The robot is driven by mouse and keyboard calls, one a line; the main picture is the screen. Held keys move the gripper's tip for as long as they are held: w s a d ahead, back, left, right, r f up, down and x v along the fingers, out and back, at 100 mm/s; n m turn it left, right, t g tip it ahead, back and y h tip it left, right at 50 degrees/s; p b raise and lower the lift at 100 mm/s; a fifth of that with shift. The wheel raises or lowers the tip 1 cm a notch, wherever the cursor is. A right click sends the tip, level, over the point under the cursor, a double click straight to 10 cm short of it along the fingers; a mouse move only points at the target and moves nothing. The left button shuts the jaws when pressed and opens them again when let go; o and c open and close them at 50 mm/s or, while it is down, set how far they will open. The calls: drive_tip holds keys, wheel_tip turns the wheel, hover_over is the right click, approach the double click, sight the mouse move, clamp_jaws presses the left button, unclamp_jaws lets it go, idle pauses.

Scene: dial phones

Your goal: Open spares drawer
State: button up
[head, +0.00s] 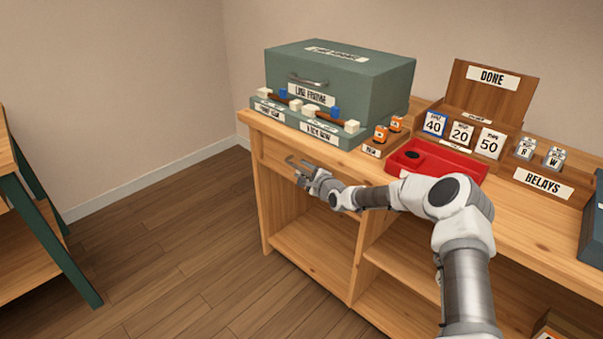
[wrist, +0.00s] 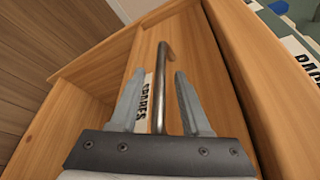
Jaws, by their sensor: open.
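The spares drawer (head: 271,153) is a wooden front under the bench top at its left end, and it looks shut. In the wrist view its front (wrist: 208,75) carries a white label reading SPARES (wrist: 146,103) and a grey metal bar handle (wrist: 161,92). My gripper (head: 293,168) is at the drawer front. In the wrist view my gripper (wrist: 159,75) is open, with one finger on each side of the handle. I cannot tell whether either finger touches it. In the head view my gripper covers the handle.
On the bench stand a green box (head: 345,85), a red tray (head: 440,163), a wooden DONE box (head: 490,90) and a RELAYS rack (head: 541,182). Open shelves (head: 310,255) lie below the drawer. The floor (head: 170,245) left of the bench is clear.

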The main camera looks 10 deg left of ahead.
drive_tip(key=shift+w+a, duration=0.3)
drive_tip(key=shift+w, duration=0.1)
drive_tip(key=shift+c, duration=0.3)
clamp_jaws()
drive_tip(key=shift+f, duration=0.1)
idle(1.0)
